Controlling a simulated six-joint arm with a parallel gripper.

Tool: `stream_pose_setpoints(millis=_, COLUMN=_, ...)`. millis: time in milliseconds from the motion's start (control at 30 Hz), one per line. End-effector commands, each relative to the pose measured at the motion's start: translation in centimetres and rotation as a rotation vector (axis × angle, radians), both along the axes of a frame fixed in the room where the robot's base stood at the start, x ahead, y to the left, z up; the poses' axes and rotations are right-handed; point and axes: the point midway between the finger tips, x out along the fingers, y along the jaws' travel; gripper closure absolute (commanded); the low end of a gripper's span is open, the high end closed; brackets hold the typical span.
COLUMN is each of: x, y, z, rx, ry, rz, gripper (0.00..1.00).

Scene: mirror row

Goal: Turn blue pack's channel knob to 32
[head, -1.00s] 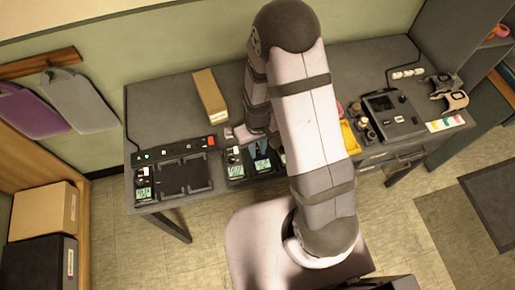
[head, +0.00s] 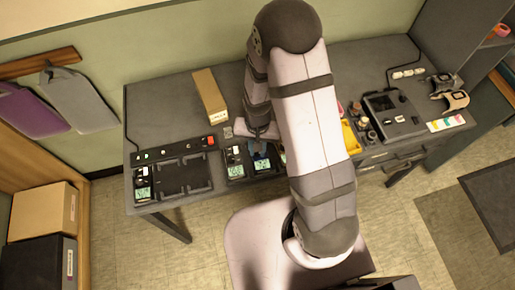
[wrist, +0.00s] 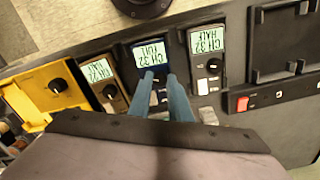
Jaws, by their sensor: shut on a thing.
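The blue pack (wrist: 134,51) lies in the middle of a row of packs in the wrist view, its screen (wrist: 151,53) lit. The screen's upside-down text looks like CH 32, with a smaller word below that seems to be FULL. My gripper (wrist: 161,78) has its two blue fingers at the knob end of this pack, shut on its channel knob, which the fingers mostly hide. In the head view the blue pack (head: 262,165) is partly visible just below my gripper (head: 260,148).
A grey pack (wrist: 207,60) and a brown pack (wrist: 102,80) flank the blue one closely, each with a screen and black knob. A yellow tray (wrist: 40,98) lies to the left. A dark charger with a red switch (wrist: 242,103) is to the right. A cardboard box (head: 209,97) stands behind.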

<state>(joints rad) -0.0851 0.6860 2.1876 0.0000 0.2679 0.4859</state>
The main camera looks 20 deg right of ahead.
Motion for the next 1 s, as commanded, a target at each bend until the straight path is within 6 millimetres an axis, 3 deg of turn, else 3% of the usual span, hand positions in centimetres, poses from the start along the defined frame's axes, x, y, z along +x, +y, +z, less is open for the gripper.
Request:
stream_pose_setpoints(millis=267, x=0.01, y=0.01, z=0.02, rx=0.000, ry=0.000, rz=-0.098, gripper=1.00)
stream_pose_setpoints(millis=733, x=0.02, y=0.00, z=0.03, rx=0.000, ry=0.000, rz=-0.114, gripper=1.00)
stream_pose_setpoints(millis=767, x=0.02, y=0.00, z=0.03, rx=0.000, ry=0.000, rz=-0.114, gripper=0.80)
stream_pose_setpoints(millis=833, x=0.02, y=0.00, z=0.03, rx=0.000, ry=0.000, rz=-0.114, gripper=0.63)
stream_pose_setpoints(millis=1000, x=0.01, y=0.01, z=0.02, rx=0.000, ry=0.000, rz=-0.113, gripper=0.63)
